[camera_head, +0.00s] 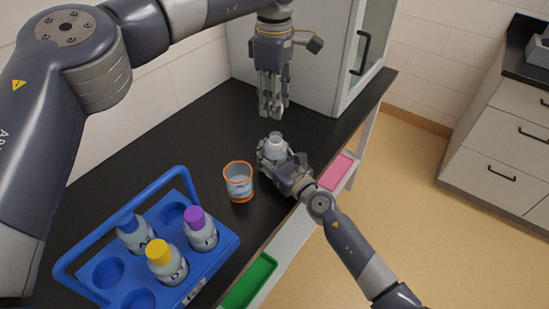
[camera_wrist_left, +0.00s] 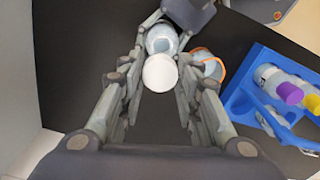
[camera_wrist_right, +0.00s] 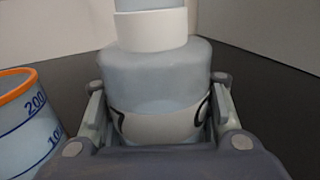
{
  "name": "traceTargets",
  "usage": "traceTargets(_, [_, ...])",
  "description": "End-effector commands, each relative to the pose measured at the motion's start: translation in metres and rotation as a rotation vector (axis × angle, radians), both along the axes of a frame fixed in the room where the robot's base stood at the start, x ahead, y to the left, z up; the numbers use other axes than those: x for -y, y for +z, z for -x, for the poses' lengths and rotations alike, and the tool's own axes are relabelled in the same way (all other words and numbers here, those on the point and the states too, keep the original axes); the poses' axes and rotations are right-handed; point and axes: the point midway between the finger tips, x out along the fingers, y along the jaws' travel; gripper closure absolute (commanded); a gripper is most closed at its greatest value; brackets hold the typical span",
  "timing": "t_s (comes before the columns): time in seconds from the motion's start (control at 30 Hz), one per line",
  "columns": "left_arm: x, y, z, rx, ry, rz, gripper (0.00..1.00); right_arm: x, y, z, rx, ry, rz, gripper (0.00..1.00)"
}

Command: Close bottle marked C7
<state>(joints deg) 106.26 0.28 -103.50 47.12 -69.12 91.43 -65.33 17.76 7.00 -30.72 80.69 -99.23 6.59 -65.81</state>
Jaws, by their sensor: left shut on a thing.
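A pale bottle (camera_head: 275,145) with an open-looking neck stands upright on the black bench in the head view. Its white collar and label show in the right wrist view (camera_wrist_right: 155,85); only part of a dark mark is readable there. My right gripper (camera_head: 272,158) has its fingers against both sides of the bottle. My left gripper (camera_head: 272,112) points down above and slightly behind the bottle, shut on a white cap (camera_wrist_left: 160,73). The cap is apart from the bottle in the head view and mostly hidden there by the fingers.
An orange-rimmed beaker (camera_head: 239,182) stands just left of the bottle. A blue carrier (camera_head: 222,240) holds bottles with blue, yellow and purple caps. A white cabinet (camera_head: 315,60) stands behind. Pink (camera_head: 338,168) and green (camera_head: 250,282) trays lie along the bench's front side.

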Motion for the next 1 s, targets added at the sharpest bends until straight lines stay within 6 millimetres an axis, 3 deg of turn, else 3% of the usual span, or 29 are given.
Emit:
traceTargets(0.27, [0.0, -0.004, 0.001, -0.002, 0.0, -0.001, 0.79, 0.0, -0.001, 0.0, -0.001, 0.0, 0.001, 1.0])
traceTargets(0.6, [0.002, -0.048, 0.005, -0.001, 0.0, 0.001, 0.79, 0.0, 0.0, 0.0, -0.001, 0.0, 0.001, 1.0])
traceTargets(1.0, [0.003, -0.05, 0.004, 0.001, 0.0, 0.0, 0.79, 0.0, 0.0, 0.0, -0.001, 0.0, 0.001, 1.0])
